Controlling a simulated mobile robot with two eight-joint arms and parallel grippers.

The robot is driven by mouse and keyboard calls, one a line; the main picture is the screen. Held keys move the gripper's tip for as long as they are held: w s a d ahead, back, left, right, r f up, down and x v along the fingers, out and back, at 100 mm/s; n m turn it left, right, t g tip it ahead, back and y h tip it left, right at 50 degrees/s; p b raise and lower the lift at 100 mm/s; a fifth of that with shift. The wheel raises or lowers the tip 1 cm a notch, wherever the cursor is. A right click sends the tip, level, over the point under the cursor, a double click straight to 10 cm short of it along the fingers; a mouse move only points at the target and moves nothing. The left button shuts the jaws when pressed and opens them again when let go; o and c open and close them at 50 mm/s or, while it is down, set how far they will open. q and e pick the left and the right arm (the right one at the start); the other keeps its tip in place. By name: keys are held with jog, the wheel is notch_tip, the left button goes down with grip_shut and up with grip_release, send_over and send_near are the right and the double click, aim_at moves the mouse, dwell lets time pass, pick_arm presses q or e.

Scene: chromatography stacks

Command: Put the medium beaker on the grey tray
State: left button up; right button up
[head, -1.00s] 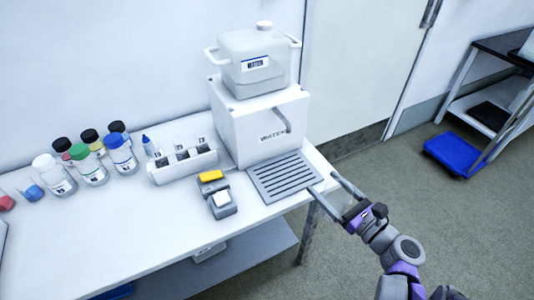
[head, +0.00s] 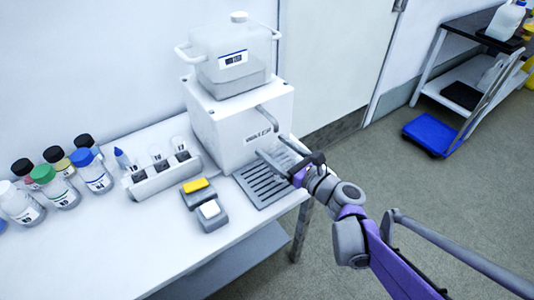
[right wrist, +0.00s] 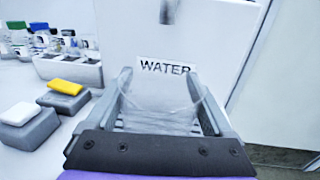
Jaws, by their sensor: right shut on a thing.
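The grey tray (head: 262,190) is slatted and lies on the bench in front of the white box marked WATER. My right gripper (head: 280,152) reaches in from the right over the tray's back right part. In the right wrist view the gripper (right wrist: 168,100) is shut on a clear glass beaker (right wrist: 160,118), with one finger on each side of it. The beaker looks upright, with the tray's slats showing behind and through it. I cannot tell whether its base touches the tray. In the head view the beaker is too faint to make out. My left gripper is not in view.
The white WATER box (head: 240,125) with its tap stands right behind the tray and carries a lidded container (head: 232,62). Left are two grey blocks with yellow (head: 195,185) and white (head: 209,209) tops, a white rack (head: 162,175) and several capped bottles.

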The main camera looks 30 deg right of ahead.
jog(key=shift+x, duration=1.2)
jog(key=f+b, duration=0.2)
jog(key=f, duration=0.1)
jog(key=shift+w+f, duration=0.1)
jog(key=shift+w, duration=0.3)
jog(key=shift+f, duration=0.15)
jog(key=shift+f, duration=0.15)
jog(key=o, duration=1.2)
jog(key=shift+c, duration=0.2)
jog(key=shift+s, duration=0.35)
jog(key=p+v, duration=0.1)
jog(key=v, duration=1)
jog(key=shift+s+r+p, duration=0.2)
jog(key=shift+s+p, duration=0.05)
jog(key=shift+p, duration=0.15)
